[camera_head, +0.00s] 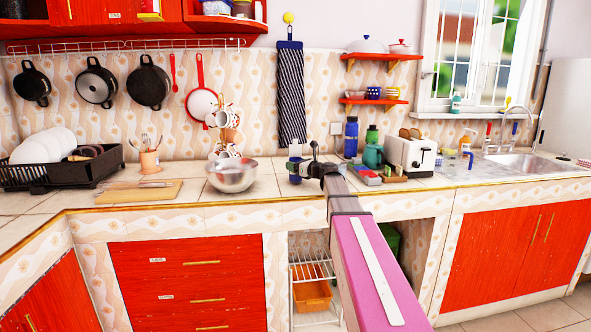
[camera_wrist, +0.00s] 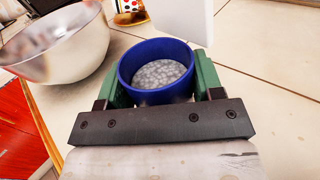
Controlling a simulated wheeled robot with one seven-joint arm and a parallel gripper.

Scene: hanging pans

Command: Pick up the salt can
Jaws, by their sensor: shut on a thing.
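The salt can is a round dark blue container (camera_wrist: 128,88) with a grey-white grainy filling, open side up in the wrist view. My gripper (camera_wrist: 160,82) has its two green fingers on either side of the can, shut on it. In the head view my gripper (camera_head: 314,166) is over the counter, right of the metal bowl. The can (camera_head: 295,167) shows there as a small blue patch, partly hidden by the gripper. I cannot tell whether the can touches the counter.
A metal bowl (camera_head: 232,176) stands close left of the gripper, also in the wrist view (camera_wrist: 62,42). A white object (camera_wrist: 185,18) rises just beyond the can. A green bottle (camera_head: 372,150), a blue bottle (camera_head: 351,138) and a toaster (camera_head: 411,154) stand to the right.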

